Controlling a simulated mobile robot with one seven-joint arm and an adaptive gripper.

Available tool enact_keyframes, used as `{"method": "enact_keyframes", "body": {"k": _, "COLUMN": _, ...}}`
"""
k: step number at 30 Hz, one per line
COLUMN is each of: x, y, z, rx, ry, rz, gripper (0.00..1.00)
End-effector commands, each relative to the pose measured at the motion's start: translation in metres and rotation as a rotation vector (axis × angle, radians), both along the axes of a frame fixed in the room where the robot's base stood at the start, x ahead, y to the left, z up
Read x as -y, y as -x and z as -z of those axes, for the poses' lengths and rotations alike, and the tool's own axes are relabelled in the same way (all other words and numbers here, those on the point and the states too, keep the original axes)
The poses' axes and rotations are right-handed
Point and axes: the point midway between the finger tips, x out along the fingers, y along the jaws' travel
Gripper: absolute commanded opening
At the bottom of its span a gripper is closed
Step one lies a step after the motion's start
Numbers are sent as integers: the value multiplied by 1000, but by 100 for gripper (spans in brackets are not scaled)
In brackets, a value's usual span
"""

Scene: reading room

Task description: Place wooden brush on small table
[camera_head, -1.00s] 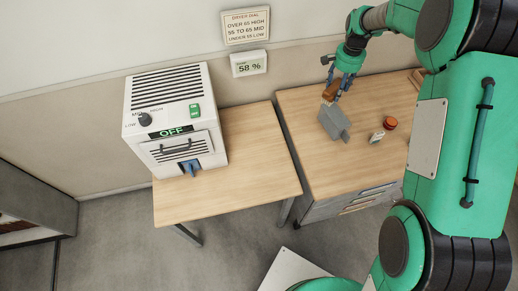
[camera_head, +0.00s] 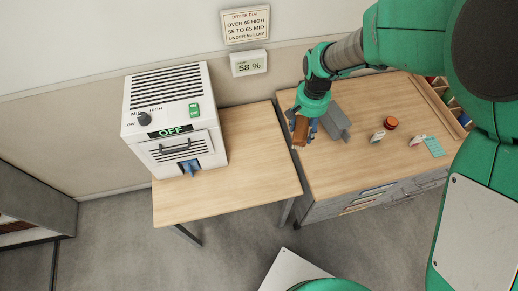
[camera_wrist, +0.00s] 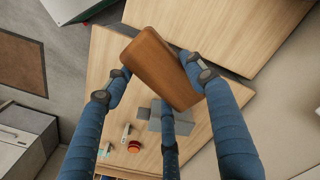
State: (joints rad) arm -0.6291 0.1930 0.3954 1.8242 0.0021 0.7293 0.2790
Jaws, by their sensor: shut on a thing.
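The wooden brush (camera_head: 301,131) is a brown block held in my gripper (camera_head: 304,128), in the air above the left edge of the drawer desk. In the wrist view the brush (camera_wrist: 160,67) sits between the blue fingers of my gripper (camera_wrist: 163,80), and its plain brown side shows. The small table (camera_head: 245,170) is the light wood one just left of the desk; its front and right part is bare. In the wrist view the small table (camera_wrist: 225,30) lies at the upper right, beyond the brush.
A white dryer (camera_head: 175,120) reading OFF stands on the small table's left part. The drawer desk (camera_head: 350,170) carries a grey holder (camera_head: 336,124), an orange-red jar (camera_head: 391,123), small items and a teal pad (camera_head: 434,146). A narrow gap separates the tables. A wall display (camera_head: 249,64) reads 58 %.

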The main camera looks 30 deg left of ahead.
Motion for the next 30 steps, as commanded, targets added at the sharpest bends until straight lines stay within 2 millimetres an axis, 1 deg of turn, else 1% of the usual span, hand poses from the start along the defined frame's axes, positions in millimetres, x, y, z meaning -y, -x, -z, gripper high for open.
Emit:
{"method": "enact_keyframes", "body": {"k": 1, "x": 1, "y": 14, "z": 1, "rx": 1, "ry": 0, "rz": -28, "gripper": 25}}
{"method": "enact_keyframes", "body": {"k": 3, "x": 3, "y": 31, "z": 2, "rx": 1, "ry": 0, "rz": -66, "gripper": 25}}
{"method": "enact_keyframes", "body": {"k": 11, "x": 15, "y": 95, "z": 11, "rx": 1, "ry": -1, "rz": -208, "gripper": 25}}
{"method": "enact_keyframes", "body": {"k": 15, "x": 25, "y": 127, "z": 16, "rx": 0, "ry": 0, "rz": -281, "gripper": 25}}
{"method": "enact_keyframes", "body": {"k": 21, "x": 34, "y": 155, "z": 22, "rx": 1, "ry": -1, "rz": -345, "gripper": 25}}
{"method": "enact_keyframes", "body": {"k": 30, "x": 45, "y": 182, "z": 29, "rx": 0, "ry": -1, "rz": -411, "gripper": 25}}
